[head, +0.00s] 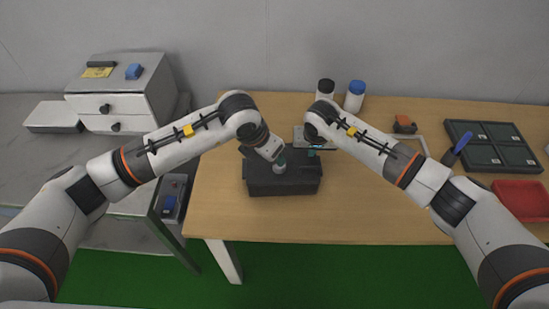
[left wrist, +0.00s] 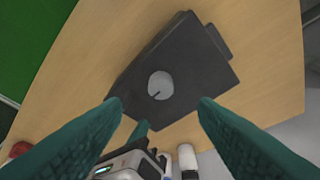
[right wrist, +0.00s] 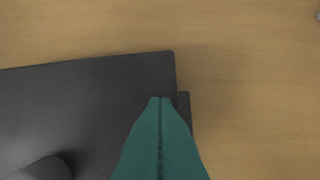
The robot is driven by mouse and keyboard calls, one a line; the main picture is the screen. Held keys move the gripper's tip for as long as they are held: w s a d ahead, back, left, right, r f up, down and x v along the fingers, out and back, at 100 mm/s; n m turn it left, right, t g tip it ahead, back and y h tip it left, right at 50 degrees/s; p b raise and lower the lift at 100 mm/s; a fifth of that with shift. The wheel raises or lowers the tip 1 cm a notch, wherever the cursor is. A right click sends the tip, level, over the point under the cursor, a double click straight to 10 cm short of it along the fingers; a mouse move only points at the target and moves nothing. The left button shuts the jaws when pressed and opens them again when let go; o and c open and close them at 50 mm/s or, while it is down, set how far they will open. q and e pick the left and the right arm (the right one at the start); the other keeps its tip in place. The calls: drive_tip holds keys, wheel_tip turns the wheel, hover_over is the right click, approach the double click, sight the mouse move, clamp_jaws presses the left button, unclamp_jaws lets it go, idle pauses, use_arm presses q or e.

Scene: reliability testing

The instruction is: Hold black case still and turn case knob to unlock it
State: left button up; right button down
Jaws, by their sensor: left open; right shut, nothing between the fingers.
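The black case (head: 262,186) lies on the wooden table in front of me. Its round grey knob (left wrist: 161,85) faces up and carries a dark line; in the right wrist view part of the knob (right wrist: 45,170) shows at the lower left. My left gripper (left wrist: 160,106) is open above the case, its teal fingers apart on either side of the knob's line; I cannot tell their height above it. My right gripper (right wrist: 160,101) is shut and empty, its tips over the case's edge near a corner; whether they touch it is unclear. The arms partly hide the case in the head view.
Two bottles, one black-capped (head: 325,89) and one blue-capped (head: 355,96), stand behind my right arm. A dark compartment tray (head: 487,160) and a red bin (head: 522,198) are at the right. A drawer cabinet (head: 125,95) stands left. Table is clear in front of the case.

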drive_tip(key=shift+s+d+f, duration=0.15)
drive_tip(key=shift+s+f, duration=0.05)
drive_tip(key=shift+f, duration=0.1)
use_arm(q)
drive_tip(key=v, duration=0.4)
drive_tip(key=shift+f, duration=0.1)
use_arm(e)
drive_tip(key=shift+w+r+p, duration=0.25)
drive_tip(key=shift+r+p, duration=0.4)
drive_tip(key=shift+r, duration=0.5)
drive_tip(key=shift+r+p, duration=1.05)
drive_tip(key=shift+r, duration=1.5)
use_arm(q)
wheel_tip(320, 180, up, 3)
drive_tip(key=shift+r, duration=0.1)
drive_tip(key=shift+w, duration=0.1)
use_arm(e)
drive_tip(key=shift+r, duration=0.1)
